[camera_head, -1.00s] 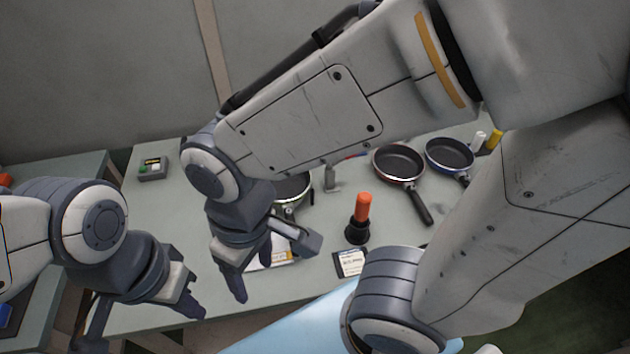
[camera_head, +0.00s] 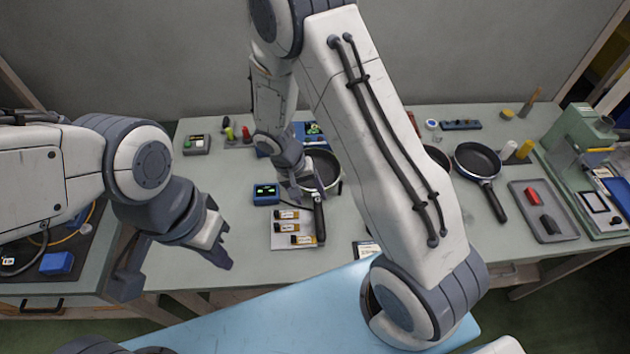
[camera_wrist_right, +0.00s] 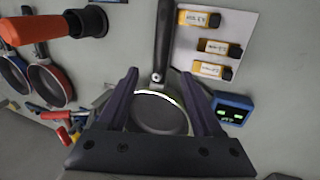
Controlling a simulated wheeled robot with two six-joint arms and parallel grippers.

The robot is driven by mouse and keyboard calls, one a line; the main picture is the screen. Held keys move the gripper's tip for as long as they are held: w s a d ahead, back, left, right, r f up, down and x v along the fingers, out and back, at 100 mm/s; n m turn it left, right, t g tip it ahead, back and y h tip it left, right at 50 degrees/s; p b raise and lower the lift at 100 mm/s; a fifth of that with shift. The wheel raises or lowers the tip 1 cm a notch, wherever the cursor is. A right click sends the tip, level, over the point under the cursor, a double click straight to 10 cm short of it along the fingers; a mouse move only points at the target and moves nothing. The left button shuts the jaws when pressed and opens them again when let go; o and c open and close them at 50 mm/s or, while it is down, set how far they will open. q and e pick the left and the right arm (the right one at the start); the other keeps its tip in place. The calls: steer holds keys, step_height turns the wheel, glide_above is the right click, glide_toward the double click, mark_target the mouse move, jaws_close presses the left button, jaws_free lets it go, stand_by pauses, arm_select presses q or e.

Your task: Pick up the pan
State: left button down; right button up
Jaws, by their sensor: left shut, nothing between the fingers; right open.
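A dark pan with a bright rim (camera_head: 331,180) sits on the workbench, its black handle (camera_head: 319,222) pointing toward the bench's front. My right gripper (camera_head: 302,192) is at the pan, where handle and bowl meet, and partly hides it. In the right wrist view, my open right gripper (camera_wrist_right: 160,78) has one finger on each side of the pan's handle joint, with the pan bowl (camera_wrist_right: 158,113) between the fingers and the handle (camera_wrist_right: 163,40) extending upward. Contact cannot be told. My left gripper (camera_head: 178,268) is shut and empty, left of the pan over the bench's front edge.
A tray with yellow-labelled items (camera_head: 283,240) lies beside the handle. A small display box (camera_head: 265,194) stands left of the pan. A blue pan (camera_head: 478,160) and another pan (camera_head: 436,156) lie to the right. In the wrist view, an orange-handled tool (camera_wrist_right: 50,28) lies nearby.

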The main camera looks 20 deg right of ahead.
mark_target(317, 207)
steer(key=x, duration=0.3)
steer(key=shift+w+p, duration=0.15)
steer(key=shift+p, duration=0.25)
steer(key=x, duration=0.4)
steer(key=shift+w+f+p, duration=0.1)
steer(key=shift+w+p, duration=0.15)
steer(key=shift+p, duration=0.15)
jaws_close()
stand_by(0.7)
